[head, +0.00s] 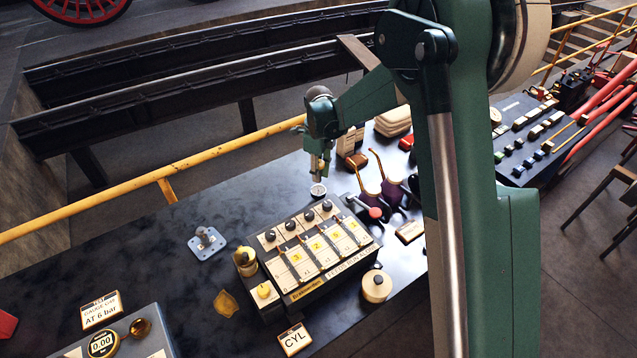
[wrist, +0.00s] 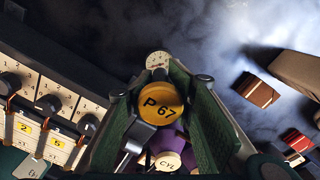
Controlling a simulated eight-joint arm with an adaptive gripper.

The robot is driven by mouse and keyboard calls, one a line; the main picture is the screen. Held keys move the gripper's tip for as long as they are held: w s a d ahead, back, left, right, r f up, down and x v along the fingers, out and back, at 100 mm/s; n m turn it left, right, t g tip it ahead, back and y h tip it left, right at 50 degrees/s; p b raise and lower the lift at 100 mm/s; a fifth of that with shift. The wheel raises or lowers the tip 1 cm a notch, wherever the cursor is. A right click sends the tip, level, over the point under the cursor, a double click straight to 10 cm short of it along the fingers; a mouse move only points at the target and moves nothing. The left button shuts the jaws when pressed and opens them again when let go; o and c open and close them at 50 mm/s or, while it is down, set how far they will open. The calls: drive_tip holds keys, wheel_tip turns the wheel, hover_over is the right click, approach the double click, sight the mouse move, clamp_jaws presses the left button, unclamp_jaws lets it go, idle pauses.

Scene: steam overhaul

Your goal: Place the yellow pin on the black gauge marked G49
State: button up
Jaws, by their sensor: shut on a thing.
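My gripper (head: 318,165) hangs above the dark bench, behind the lever box. In the wrist view my gripper (wrist: 160,100) is shut on a round yellow piece marked P 67 (wrist: 162,104), gripped between its green fingers. The shape below its yellow face is hidden. A small round gauge with a pale dial (wrist: 158,60) shows just past the fingertips; in the head view a small pale dial (head: 318,190) lies on the bench just below my gripper. I cannot read a G49 mark on it. Contact between the yellow piece and the dial cannot be told.
The lever box (head: 315,245) with numbered yellow and white plates stands in front of my gripper. Purple oil cans (head: 392,190) stand to the right. A blue-grey plate with a knob (head: 207,242) lies left. A yellow rail (head: 150,180) runs behind. The bench's left part is mostly clear.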

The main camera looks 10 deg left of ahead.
drive_tip(key=shift+f, duration=0.35)
drive_tip(key=shift+f, duration=0.1)
drive_tip(key=shift+f, duration=1.75)
drive_tip(key=shift+f, duration=0.2)
drive_tip(key=o, duration=1.3)
drive_tip(key=shift+r, duration=0.2)
drive_tip(key=shift+r, duration=6)
